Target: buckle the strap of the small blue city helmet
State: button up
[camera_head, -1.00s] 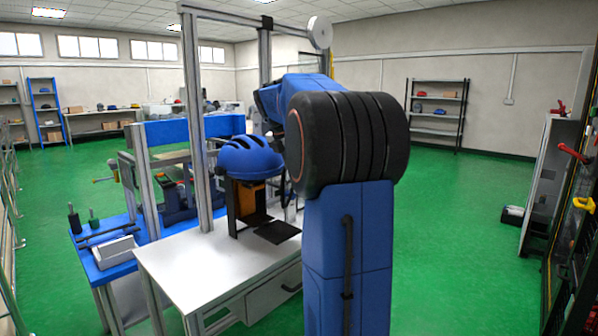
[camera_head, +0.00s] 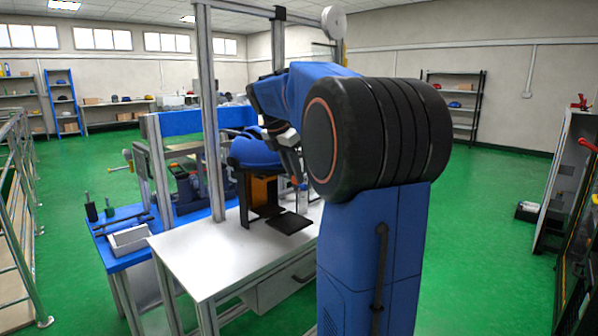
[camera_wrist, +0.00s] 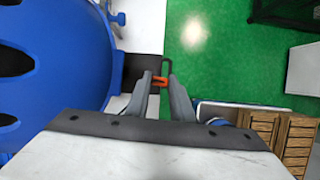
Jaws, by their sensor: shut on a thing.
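The small blue city helmet (camera_head: 252,150) sits on an orange and black stand (camera_head: 262,190) on the white table. In the wrist view its vented blue shell (camera_wrist: 50,60) fills the left side. My gripper (camera_wrist: 164,80) is beside the helmet's right side, fingers pointing away from the wrist camera. It is shut on a small orange buckle piece (camera_wrist: 162,79) between its fingertips. A dark strap loop (camera_wrist: 168,66) shows just beyond the tips. In the head view my arm hides part of the helmet's right side. Whether the buckle is fastened cannot be told.
The white table (camera_head: 215,255) has a flat black plate (camera_head: 288,223) in front of the stand. An aluminium upright (camera_head: 211,110) stands close left of the helmet. A blue bench (camera_head: 120,255) with tools lies further left. Wooden crates (camera_wrist: 262,130) show at lower right in the wrist view.

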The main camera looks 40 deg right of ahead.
jog(key=shift+w+a+r, duration=0.6)
jog(key=shift+w+a, duration=0.75)
jog(key=shift+a, duration=2.65)
jog(key=shift+w+a+r, duration=0.55)
jog(key=shift+w+a, duration=0.8)
jog(key=shift+a, duration=2.65)
jog(key=shift+w+d+r, duration=0.6)
jog(key=shift+w+r, duration=0.9)
jog(key=shift+w, duration=0.5)
jog(key=shift+w+d+r, duration=0.65)
jog(key=shift+w+r, duration=0.85)
jog(key=shift+w, duration=0.5)
jog(key=shift+w+d+r, duration=0.6)
jog(key=shift+w+r, duration=0.9)
jog(key=shift+w, duration=0.5)
jog(key=shift+f, duration=0.6)
jog(key=shift+f, duration=1.1)
